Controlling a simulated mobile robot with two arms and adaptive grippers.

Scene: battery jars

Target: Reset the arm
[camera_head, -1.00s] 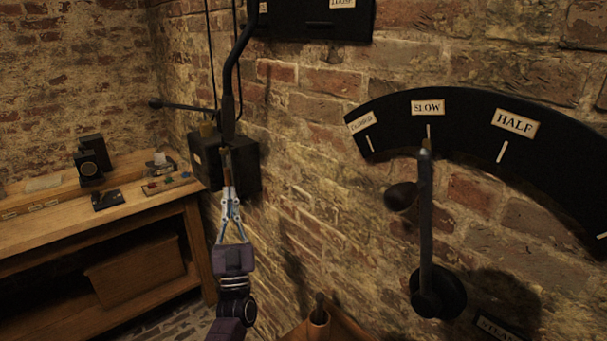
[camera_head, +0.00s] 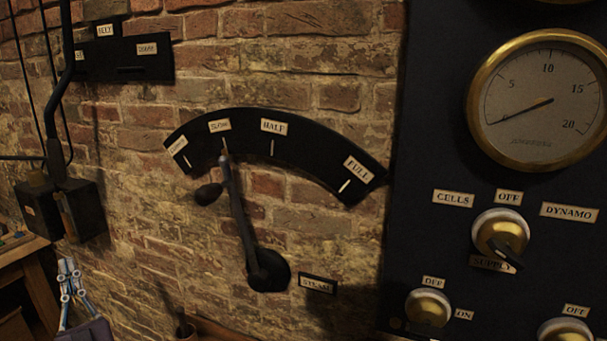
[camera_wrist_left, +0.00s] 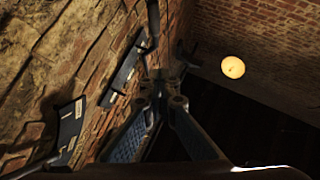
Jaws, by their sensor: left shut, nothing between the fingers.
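My left gripper (camera_head: 69,268) is at the lower left of the head view, in front of the brick wall and below the black lever box. Its fingers are shut and empty. In the left wrist view the two fingers (camera_wrist_left: 161,88) meet near the centre, pointing toward the upper wall. My right gripper is not in view.
A steam lever (camera_head: 240,215) on the wall points at SLOW on its black arc scale (camera_head: 315,160). A black box (camera_head: 75,210) with a long handle is at left. A dark panel (camera_head: 430,180) with a gauge (camera_head: 545,100) and knobs stands at right. A wooden table (camera_head: 35,280) shows at lower left.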

